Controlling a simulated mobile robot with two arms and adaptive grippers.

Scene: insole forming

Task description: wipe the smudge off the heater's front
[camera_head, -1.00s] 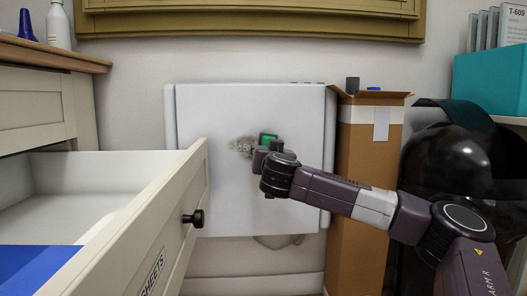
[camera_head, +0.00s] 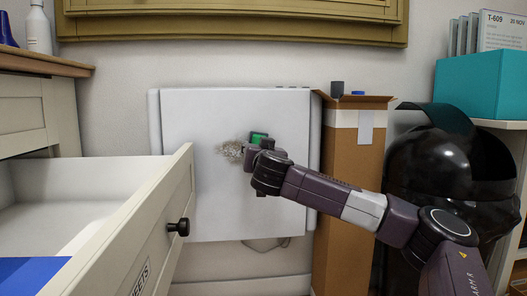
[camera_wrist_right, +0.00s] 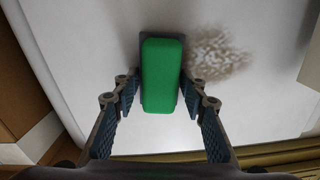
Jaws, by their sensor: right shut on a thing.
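The heater (camera_head: 190,205) is a white flat panel against the wall in the head view. A speckled grey-brown smudge (camera_head: 231,151) marks its front near the middle; the right wrist view shows it too (camera_wrist_right: 218,53). My right gripper (camera_head: 259,147) is at the heater's front, just right of the smudge in the head view. It is shut on a green sponge-like block (camera_wrist_right: 162,75), which is beside the smudge rather than over it. I cannot tell whether the block touches the panel. My left gripper is not in view.
An open drawer (camera_head: 150,220) with a black knob juts out at the left, partly in front of the heater. A tall cardboard box (camera_head: 347,190) stands close to the heater's right side. A glossy black rounded object (camera_head: 450,170) is further right.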

